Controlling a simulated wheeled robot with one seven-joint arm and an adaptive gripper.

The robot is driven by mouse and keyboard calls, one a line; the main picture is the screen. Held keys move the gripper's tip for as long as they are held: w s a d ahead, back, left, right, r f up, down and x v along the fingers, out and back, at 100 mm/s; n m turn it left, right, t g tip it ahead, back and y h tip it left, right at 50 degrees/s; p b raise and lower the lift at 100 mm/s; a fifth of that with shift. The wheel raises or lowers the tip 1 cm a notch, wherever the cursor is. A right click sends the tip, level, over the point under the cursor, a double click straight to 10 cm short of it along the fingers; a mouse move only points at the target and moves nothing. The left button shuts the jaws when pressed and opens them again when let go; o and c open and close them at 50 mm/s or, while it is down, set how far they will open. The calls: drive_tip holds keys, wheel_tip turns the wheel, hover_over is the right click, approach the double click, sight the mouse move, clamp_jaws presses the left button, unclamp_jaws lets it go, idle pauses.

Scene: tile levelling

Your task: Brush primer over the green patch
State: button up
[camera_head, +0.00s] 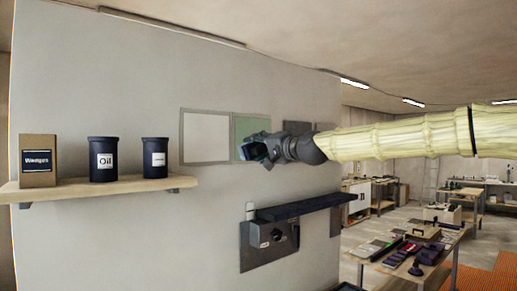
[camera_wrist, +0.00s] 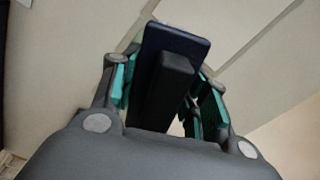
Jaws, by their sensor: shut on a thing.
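The green patch (camera_head: 247,124) is a square panel on the grey wall, second from the left in a row of patches. My gripper (camera_head: 254,148) is in front of its lower right part and hides some of it. In the wrist view my gripper (camera_wrist: 163,85) is shut on a dark brush (camera_wrist: 176,43), with a black handle (camera_wrist: 163,88) between the teal finger pads. The brush's far side is hidden. I cannot tell whether it touches the wall.
A white patch (camera_head: 206,137) is left of the green one, a dark grey patch (camera_head: 297,128) right of it. A wooden shelf (camera_head: 100,187) at left holds a box (camera_head: 38,160) and two dark cans. A dark ledge (camera_head: 305,206) juts out below. Workbenches stand at right.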

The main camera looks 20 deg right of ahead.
drive_tip(key=shift+p+x, duration=0.9)
drive_tip(key=shift+x, duration=1.95)
drive_tip(key=shift+x, duration=0.95)
drive_tip(key=shift+d+f, duration=0.1)
drive_tip(key=w+d, duration=0.2)
drive_tip(key=d, duration=0.4)
drive_tip(key=shift+w+d, duration=0.2)
drive_tip(key=shift+d, duration=0.05)
drive_tip(key=shift+d, duration=0.1)
drive_tip(key=shift+w+d+r, duration=1)
drive_tip(key=shift+w+d, duration=0.2)
drive_tip(key=shift+d, duration=1.85)
drive_tip(key=s+a+b, duration=0.2)
drive_tip(key=a, duration=0.4)
drive_tip(key=shift+s+a, duration=0.25)
drive_tip(key=shift+a, duration=0.15)
